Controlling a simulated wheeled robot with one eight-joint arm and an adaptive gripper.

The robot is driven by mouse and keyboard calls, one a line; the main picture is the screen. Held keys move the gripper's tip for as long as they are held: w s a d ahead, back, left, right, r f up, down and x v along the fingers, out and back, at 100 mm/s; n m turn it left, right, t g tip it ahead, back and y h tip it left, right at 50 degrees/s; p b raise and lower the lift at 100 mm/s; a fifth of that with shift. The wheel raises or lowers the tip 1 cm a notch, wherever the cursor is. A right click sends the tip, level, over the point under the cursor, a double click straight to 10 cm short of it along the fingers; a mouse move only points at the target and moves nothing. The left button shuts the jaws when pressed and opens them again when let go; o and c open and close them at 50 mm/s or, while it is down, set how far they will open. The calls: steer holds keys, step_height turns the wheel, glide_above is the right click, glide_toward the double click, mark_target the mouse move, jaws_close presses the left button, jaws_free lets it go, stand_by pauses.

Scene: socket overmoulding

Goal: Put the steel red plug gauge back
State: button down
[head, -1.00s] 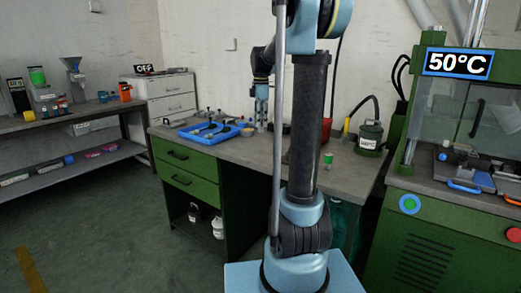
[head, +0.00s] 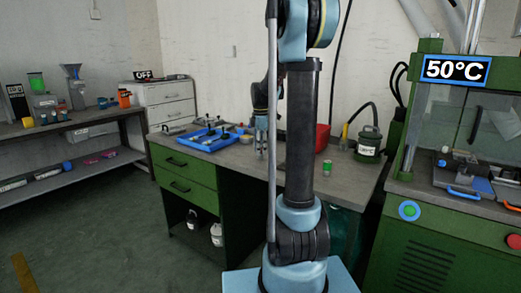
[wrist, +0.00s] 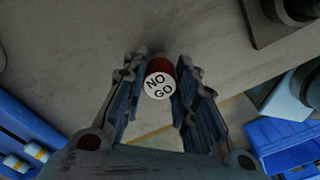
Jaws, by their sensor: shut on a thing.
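The red plug gauge (wrist: 160,68) shows in the wrist view as a red cylinder with a white end face marked "NO GO". It sits between the fingers of my gripper (wrist: 158,88), which is shut on it. Its far end is hidden from the wrist camera. In the head view my gripper (head: 261,152) points down over the bench (head: 230,158), right of the blue tray (head: 198,146). The gauge is too small to make out there.
A small green-topped cylinder (head: 327,168) stands on the bench right of my arm. A red bin (head: 322,137) and a green canister (head: 369,144) stand farther back. Blue trays flank the gripper in the wrist view (wrist: 285,142). Bare grey surface lies beyond the fingers.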

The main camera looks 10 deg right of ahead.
steer(key=c, duration=1.3)
jaws_free()
step_height(320, 180, up, 12)
steer(key=s+f+m, duration=0.2)
steer(key=s+m, duration=0.2)
steer(key=s, duration=0.6)
steer(key=s+f+m+t, duration=0.1)
steer(key=s+f+m, duration=0.6)
steer(key=s+f, duration=0.3)
steer(key=s+f+m+t, duration=0.1)
steer(key=s+f+m, duration=0.5)
steer(key=s, duration=0.9)
step_height(320, 180, down, 4)
steer(key=shift+r+m, duration=0.15)
steer(key=shift+m, duration=0.25)
steer(key=shift+d, duration=0.1)
